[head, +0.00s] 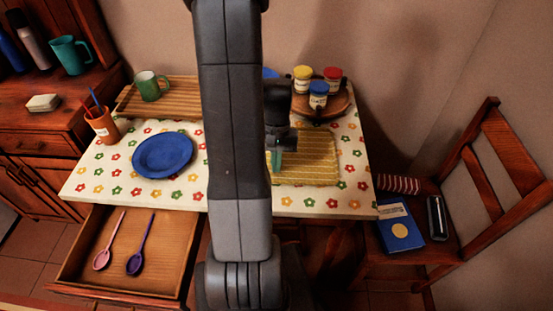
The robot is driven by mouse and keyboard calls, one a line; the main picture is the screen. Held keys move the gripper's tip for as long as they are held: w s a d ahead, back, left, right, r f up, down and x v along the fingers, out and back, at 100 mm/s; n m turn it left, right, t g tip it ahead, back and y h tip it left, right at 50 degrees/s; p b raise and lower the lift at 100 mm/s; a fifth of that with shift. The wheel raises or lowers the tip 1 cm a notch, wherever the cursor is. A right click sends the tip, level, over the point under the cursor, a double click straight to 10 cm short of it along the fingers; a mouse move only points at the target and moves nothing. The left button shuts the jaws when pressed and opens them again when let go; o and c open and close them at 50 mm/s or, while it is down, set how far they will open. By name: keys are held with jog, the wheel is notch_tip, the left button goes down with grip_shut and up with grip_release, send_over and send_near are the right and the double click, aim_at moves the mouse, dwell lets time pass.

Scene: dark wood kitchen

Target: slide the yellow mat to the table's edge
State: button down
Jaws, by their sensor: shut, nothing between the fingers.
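The yellow mat (312,158) lies flat on the right part of the table (346,200), which has a flowered cloth. Its left part is hidden behind my arm. A strip of table shows between the mat and the table's front and right edges. My gripper (276,158) points down at the mat's left side and is shut and empty. I cannot tell whether its fingertips touch the mat.
A round wooden tray (345,103) with several lidded jars stands behind the mat. A blue plate (162,155), an orange cup (101,126) and a green mug (148,87) are left. An open drawer (80,262) juts out at front left. A chair (446,251) stands right.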

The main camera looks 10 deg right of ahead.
jog(key=s+a, duration=0.1)
jog(key=s, duration=0.5)
jog(key=s+a, duration=0.1)
jog(key=s, duration=0.2)
jog(key=shift+a+b, duration=0.3)
jog(key=shift+b, duration=0.05)
jog(key=shift+w+d, duration=0.1)
jog(key=shift+w, duration=0.4)
jog(key=w, duration=0.1)
jog(key=w+d+r, duration=0.1)
jog(key=w, duration=0.1)
jog(key=w+r+p, duration=0.1)
jog(key=shift+w+d+r, duration=0.15)
jog(key=shift+r, duration=0.1)
jog(key=s+v, duration=0.1)
jog(key=v, duration=0.6)
jog(key=shift+w+r+p, duration=0.15)
jog(key=shift+r+p, duration=0.05)
jog(key=shift+p, duration=0.2)
